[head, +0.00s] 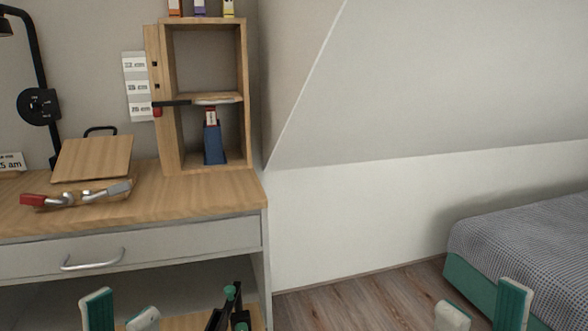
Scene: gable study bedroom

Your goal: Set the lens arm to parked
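I take this to be the lens arm, but cannot be sure. A pale card strip (136,87) with printed cm marks hangs left of the unit. My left gripper (120,315) and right gripper (482,312) show only as fingertips at the bottom edge, apart and empty, far from the arm.
The desk (210,195) bears a sloped wooden board (94,158), a red-and-grey tool (75,196) and a black lamp (40,105). A blue item (213,145) stands in the shelf unit. A drawer is below. A bed (540,235) stands right, with clear floor between.

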